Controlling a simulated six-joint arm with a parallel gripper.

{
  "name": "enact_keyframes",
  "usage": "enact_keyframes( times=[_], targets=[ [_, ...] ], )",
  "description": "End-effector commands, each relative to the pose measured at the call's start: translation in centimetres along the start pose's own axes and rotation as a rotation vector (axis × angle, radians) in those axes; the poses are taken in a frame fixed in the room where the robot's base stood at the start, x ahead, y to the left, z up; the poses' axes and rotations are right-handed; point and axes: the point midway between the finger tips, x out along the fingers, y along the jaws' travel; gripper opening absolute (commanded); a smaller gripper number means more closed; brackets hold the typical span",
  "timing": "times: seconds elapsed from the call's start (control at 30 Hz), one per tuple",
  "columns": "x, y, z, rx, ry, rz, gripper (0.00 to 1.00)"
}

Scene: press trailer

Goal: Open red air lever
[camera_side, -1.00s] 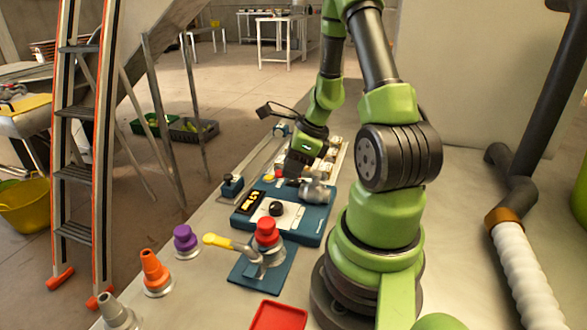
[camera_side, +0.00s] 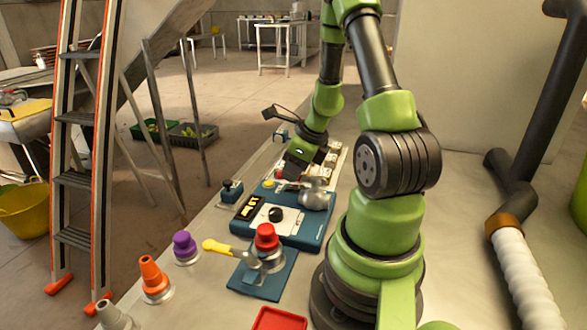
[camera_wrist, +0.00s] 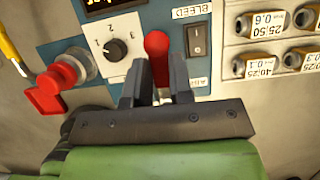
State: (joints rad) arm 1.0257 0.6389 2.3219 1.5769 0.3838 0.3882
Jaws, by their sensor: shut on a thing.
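The red air lever (camera_wrist: 156,48) shows at the centre of the wrist view, between the two fingers of my gripper (camera_wrist: 158,80). My gripper is shut on the lever, with its rounded red top sticking out past the fingertips. The lever belongs to the blue control panel (camera_side: 312,238), which also carries a black rotary knob (camera_wrist: 116,48) and a black rocker switch (camera_wrist: 197,38) marked BLEED. In the side view my gripper (camera_side: 285,182) reaches down to the panel's far side, and the lever cannot be made out there.
Orange (camera_side: 153,275) and purple (camera_side: 184,245) pieces stand at left. A rack of labelled fittings (camera_wrist: 272,60) lies right of the switch in the wrist view.

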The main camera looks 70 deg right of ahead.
Motion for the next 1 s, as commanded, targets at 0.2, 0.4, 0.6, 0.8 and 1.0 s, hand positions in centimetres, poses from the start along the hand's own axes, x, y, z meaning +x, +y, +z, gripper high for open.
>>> enact_keyframes(
  times=[0.2, 0.4, 0.6, 0.8, 1.0],
  targets=[
    [-0.1, -0.1, 0.0, 0.006, -0.001, -0.003, 0.47],
    [0.0, -0.1, 0.0, 0.004, -0.001, -0.001, 0.47],
    [-0.7, -0.1, 0.1, 0.003, -0.005, -0.003, 0.47],
    [-2.8, -0.1, 0.0, 0.002, -0.002, -0.005, 0.47],
    [-5.1, -0.1, 0.0, 0.003, -0.003, -0.006, 0.47]
  ],
)
